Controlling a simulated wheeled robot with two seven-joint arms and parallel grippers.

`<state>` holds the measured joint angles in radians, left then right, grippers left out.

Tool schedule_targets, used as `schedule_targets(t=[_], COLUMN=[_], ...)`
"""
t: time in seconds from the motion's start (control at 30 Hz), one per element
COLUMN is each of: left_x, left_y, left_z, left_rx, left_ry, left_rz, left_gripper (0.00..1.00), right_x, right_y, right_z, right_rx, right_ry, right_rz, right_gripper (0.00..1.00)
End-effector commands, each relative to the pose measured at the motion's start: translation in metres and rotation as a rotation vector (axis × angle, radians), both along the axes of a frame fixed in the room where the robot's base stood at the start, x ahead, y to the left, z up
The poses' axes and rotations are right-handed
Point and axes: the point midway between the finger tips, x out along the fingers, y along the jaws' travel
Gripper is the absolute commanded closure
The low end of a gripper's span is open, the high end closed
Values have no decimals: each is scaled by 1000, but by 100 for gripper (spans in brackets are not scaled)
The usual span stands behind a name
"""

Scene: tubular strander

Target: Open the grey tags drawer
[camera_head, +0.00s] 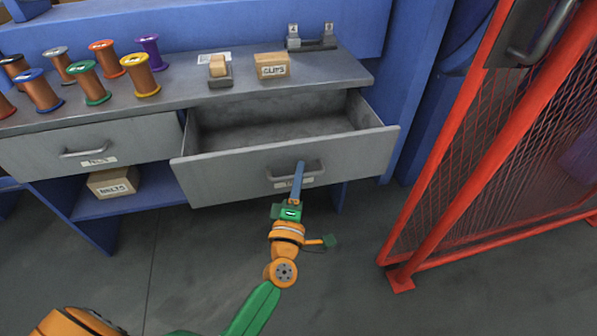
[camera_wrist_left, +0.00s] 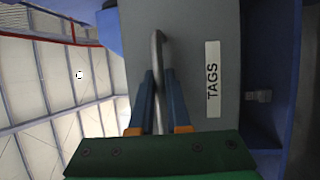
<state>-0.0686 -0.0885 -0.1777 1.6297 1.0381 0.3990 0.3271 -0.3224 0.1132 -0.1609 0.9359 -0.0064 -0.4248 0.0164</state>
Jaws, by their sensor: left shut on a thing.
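The grey tags drawer (camera_head: 345,153) is pulled well out of the workbench in the head view, and its inside looks empty. Its bar handle (camera_head: 312,172) is on the drawer front, and its TAGS label (camera_wrist_left: 213,83) reads clearly in the left wrist view, where the picture is turned on its side. My left gripper (camera_head: 298,172) is shut on the handle; its two blue fingers (camera_wrist_left: 161,85) lie on either side of the handle bar in the left wrist view. My right gripper is not in view.
The grey bench top (camera_head: 190,92) holds several wire spools, a small block on a stand and a CLIPS box (camera_head: 272,66). A second drawer (camera_head: 90,147) on the left is shut. A red mesh gate (camera_head: 470,150) stands on the right. The floor in front is clear.

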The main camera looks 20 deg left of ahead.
Motion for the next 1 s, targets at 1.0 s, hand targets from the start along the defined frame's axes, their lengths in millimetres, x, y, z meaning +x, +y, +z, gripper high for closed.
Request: schedule_targets(t=[1.0], left_x=[-66], left_y=[-13], left_z=[-12], left_rx=[0], left_ry=[2], left_rz=[-1], left_gripper=[73], right_x=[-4], right_y=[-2], right_z=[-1], right_rx=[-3], right_ry=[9], right_rz=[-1], right_gripper=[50])
